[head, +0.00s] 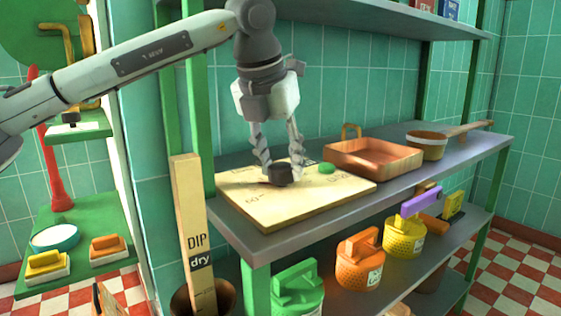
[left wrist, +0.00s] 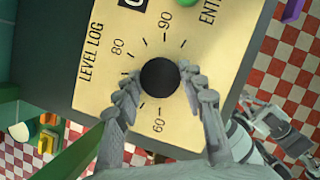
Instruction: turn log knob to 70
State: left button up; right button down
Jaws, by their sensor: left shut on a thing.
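The log knob (head: 281,174) is a black round knob on a pale yellow board (head: 330,196) lying on the grey shelf. In the left wrist view the knob (left wrist: 159,77) sits at the middle of a dial labelled LEVEL LOG, with 60, 80 and 90 readable. The spot between 60 and 80 is hidden by a finger, and I cannot make out a pointer on the knob. My left gripper (head: 279,170) reaches down from above and is shut on the knob, one finger on each side; its fingers also show in the left wrist view (left wrist: 162,100).
A green button (head: 327,168) is on the board, right of the knob. An orange tray (head: 373,159) and a brown pan (head: 427,145) stand farther right. A tall DIP dry strip (head: 194,236) stands before the shelf's left end. Several colored canisters are on the lower shelf.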

pick_arm(q)
jog(key=o, duration=1.2)
jog(key=shift+c, duration=0.2)
jog(key=v, duration=1.2)
